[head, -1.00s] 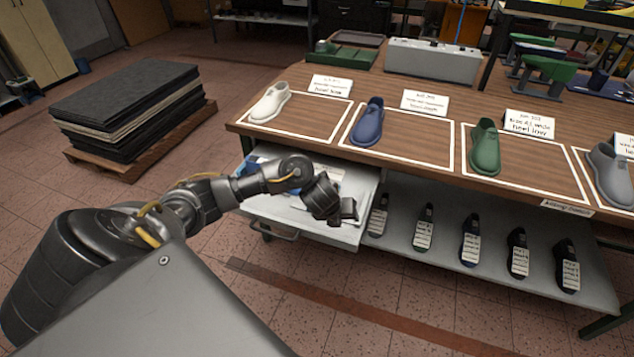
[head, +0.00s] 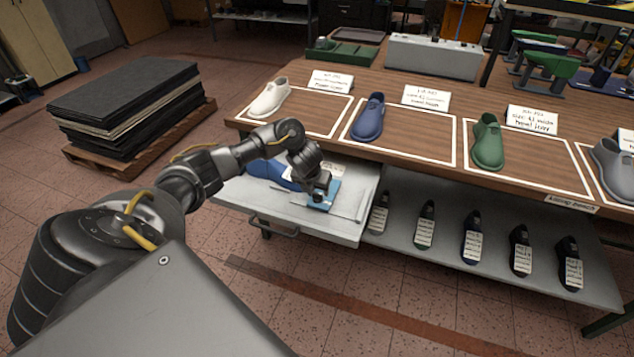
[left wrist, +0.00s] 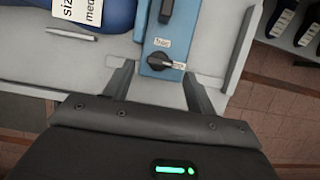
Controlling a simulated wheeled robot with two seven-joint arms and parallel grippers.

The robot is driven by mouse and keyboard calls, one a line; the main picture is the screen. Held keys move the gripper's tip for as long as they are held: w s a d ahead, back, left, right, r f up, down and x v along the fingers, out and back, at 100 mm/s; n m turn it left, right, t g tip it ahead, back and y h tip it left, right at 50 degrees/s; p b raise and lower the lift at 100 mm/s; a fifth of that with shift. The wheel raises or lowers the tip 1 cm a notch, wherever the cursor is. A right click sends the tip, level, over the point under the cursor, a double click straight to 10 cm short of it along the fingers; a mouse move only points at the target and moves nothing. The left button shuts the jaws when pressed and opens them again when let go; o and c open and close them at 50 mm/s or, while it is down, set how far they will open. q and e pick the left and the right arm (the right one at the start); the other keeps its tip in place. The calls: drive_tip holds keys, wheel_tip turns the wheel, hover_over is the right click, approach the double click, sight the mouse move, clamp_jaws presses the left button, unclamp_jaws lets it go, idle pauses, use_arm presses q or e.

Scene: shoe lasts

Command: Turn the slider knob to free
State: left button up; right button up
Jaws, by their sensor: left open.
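The slider is a blue box (left wrist: 172,30) in the open drawer; it also shows in the head view (head: 322,198). Its round black knob (left wrist: 160,61) has a light pointer mark and sits at the near end of the box, between two small white labels too small to read surely. A dark part (left wrist: 166,10) lies farther along the box. My left gripper (left wrist: 157,80) is open, its fingers on either side of the box's near end, the knob just beyond the tips. In the head view my left gripper (head: 318,188) is over the drawer. My right gripper is not in view.
The drawer (head: 290,228) also holds a blue shoe last (head: 270,172) with a label and a thin metal tool (left wrist: 70,34). The wooden bench top (head: 400,95) overhangs behind, with several lasts. A lower shelf (head: 400,230) with labelled lasts is at right.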

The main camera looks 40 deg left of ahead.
sight(318, 194)
use_arm(q)
drive_tip(key=shift+x, duration=1.95)
drive_tip(key=shift+c, duration=0.5)
